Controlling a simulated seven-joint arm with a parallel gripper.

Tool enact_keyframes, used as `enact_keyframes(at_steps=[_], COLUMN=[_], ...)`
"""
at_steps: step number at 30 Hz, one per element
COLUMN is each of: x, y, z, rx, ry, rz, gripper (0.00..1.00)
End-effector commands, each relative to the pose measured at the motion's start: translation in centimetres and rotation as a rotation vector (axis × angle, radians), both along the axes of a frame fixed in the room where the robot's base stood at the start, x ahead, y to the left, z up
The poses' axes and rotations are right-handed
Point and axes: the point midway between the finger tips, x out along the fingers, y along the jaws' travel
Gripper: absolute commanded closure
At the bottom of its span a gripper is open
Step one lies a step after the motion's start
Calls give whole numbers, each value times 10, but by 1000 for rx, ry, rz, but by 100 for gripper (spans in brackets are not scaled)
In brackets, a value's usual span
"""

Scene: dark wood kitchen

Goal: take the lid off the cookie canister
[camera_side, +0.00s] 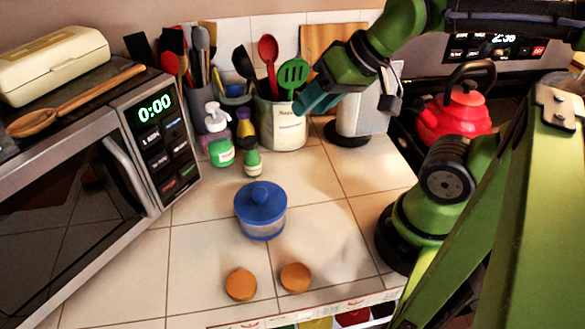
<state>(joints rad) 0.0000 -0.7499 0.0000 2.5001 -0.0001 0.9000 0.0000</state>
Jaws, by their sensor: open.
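The cookie canister (262,231) stands upright on the tiled counter in the middle of the view, a short see-through jar. Its blue lid (261,201) with a round knob on top sits on it. Two round orange-brown cookies, a left one (241,285) and a right one (295,277), lie on the counter in front of the canister. My gripper (352,105) is open, up and to the right of the canister, in front of the utensil crock and paper towel roll. It is well apart from the lid. Nothing shows between its fingers.
A microwave (90,180) stands at left with a wooden spoon (75,100) and cream box (50,65) on top. A green soap bottle (219,145), small bottles and a utensil crock (282,125) stand behind the canister. A red kettle (455,115) is at right.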

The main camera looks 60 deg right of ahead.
Motion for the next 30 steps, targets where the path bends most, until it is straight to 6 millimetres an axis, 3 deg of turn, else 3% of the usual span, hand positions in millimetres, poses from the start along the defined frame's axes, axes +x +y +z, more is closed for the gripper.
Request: enact_keyframes(at_steps=[1,5,16,30], x=[0,0,2,66], y=[0,0,8,93], z=[0,0,-7,-6], rx=[0,0,-2,-243], ry=[0,0,34,487], rz=[0,0,33,367], gripper=[57,38,37,37])
